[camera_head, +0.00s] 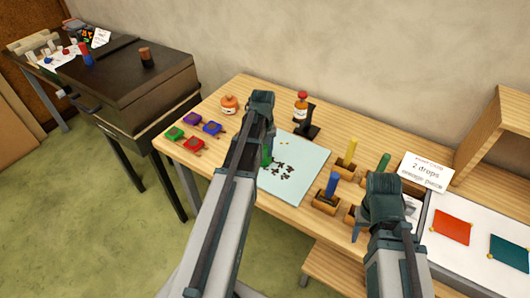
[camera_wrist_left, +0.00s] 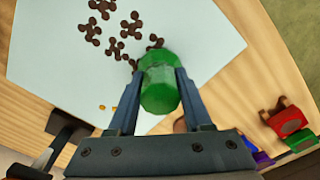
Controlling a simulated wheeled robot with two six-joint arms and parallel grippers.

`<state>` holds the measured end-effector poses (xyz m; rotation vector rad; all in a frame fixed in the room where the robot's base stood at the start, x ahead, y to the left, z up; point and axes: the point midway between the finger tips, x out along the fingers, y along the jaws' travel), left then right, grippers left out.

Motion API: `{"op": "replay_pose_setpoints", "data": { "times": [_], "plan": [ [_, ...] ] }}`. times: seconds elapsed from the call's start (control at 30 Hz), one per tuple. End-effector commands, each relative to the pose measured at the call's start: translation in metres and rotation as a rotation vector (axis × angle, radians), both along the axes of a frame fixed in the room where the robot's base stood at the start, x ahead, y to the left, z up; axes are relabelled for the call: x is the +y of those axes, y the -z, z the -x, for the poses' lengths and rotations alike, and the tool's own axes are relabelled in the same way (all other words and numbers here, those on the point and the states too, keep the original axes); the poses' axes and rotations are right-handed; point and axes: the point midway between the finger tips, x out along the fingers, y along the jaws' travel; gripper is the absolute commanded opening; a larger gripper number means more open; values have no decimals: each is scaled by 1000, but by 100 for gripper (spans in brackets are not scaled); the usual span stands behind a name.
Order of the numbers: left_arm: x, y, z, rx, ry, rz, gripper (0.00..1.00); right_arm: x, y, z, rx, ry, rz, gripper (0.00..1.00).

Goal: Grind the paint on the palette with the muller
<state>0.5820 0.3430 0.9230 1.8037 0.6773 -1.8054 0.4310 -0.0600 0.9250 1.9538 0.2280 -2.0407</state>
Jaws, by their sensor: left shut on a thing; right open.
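The palette is a pale blue sheet (camera_head: 308,157) on the wooden table, and it fills much of the left wrist view (camera_wrist_left: 215,35). Dark brown splotches of paint (camera_head: 284,171) lie scattered on it, and several show at the top of the left wrist view (camera_wrist_left: 115,45). My left gripper (camera_wrist_left: 160,72) is shut on the green muller (camera_wrist_left: 160,95), over the palette beside the splotches. Only a sliver of the muller (camera_head: 267,159) shows in the head view. I cannot tell whether it touches the palette. My right gripper (camera_head: 361,232) is open at the right, near the wooden blocks.
Green, purple, red and blue small blocks (camera_head: 194,132) sit on the table's left. An orange jar (camera_head: 229,104) and a bottle on a dark stand (camera_head: 301,105) are behind. Coloured sticks in wooden blocks (camera_head: 347,165) stand right of the palette. A card (camera_head: 427,171) is farther right.

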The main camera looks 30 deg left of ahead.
Motion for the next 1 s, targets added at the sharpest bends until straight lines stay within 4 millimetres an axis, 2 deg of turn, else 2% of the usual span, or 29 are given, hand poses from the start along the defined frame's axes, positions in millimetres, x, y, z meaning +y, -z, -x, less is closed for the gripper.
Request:
{"op": "replay_pose_setpoints", "data": {
  "times": [0.27,0.7,1.0],
  "plan": [
    [-8,0,1,-1,1,1,0,0,0,0,0,0,0,50],
    [-40,2,3,0,2,1,0,0,2,0,0,0,0,50],
    [-45,2,3,0,1,3,0,0,2,0,0,0,0,50]
  ]
}}
